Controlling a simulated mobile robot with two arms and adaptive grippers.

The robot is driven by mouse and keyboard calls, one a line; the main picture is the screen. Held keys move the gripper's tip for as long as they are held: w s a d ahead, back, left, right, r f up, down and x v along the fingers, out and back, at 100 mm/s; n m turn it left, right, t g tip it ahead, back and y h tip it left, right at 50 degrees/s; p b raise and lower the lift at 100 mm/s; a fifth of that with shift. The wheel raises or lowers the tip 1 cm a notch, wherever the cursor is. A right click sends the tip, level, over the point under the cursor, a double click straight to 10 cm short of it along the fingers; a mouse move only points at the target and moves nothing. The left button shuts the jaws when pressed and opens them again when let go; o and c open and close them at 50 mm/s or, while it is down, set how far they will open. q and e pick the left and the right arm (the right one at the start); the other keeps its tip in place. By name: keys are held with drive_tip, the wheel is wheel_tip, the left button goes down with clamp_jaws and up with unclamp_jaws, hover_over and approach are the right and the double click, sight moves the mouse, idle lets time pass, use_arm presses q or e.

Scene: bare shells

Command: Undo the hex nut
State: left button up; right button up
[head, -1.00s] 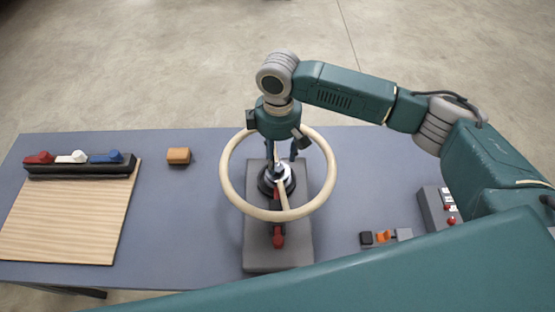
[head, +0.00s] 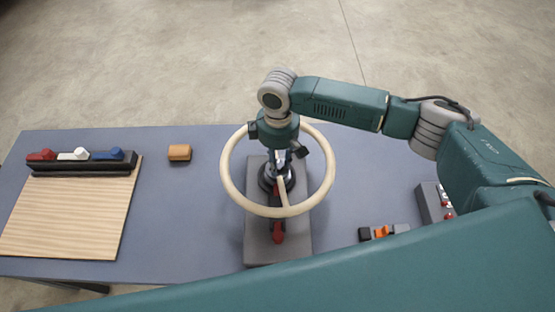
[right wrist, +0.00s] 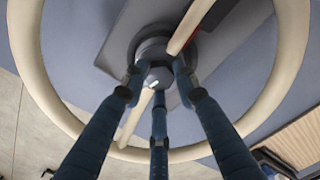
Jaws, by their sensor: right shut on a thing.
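A cream handwheel (head: 228,183) with a spoke sits over a dark round hub on a grey base plate (head: 262,246). My right gripper (head: 280,160) points down through the wheel's ring at its centre. In the right wrist view its three dark fingers (right wrist: 157,78) are closed in around a small pale metal piece at the hub, which looks like the hex nut (right wrist: 152,82). The fingers hide much of the nut, and its flats are too small to tell. The wheel's rim (right wrist: 285,75) circles the fingers. My left gripper is not in view.
A red-tipped part (head: 278,234) lies on the base plate. A wooden board (head: 70,220) with a rack of red, white and blue pieces (head: 80,165) is at left, an orange block (head: 179,152) beside it. Small switch boxes (head: 385,232) are at right. Table between is clear.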

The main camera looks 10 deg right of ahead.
drive_tip(key=n, duration=0.4)
drive_tip(key=shift+a+r+n, duration=0.1)
drive_tip(key=shift+n, duration=0.2)
drive_tip(key=o, duration=1.1)
drive_tip(key=shift+o, duration=0.2)
wheel_tip(320, 180, up, 12)
drive_tip(key=shift+w, duration=0.15)
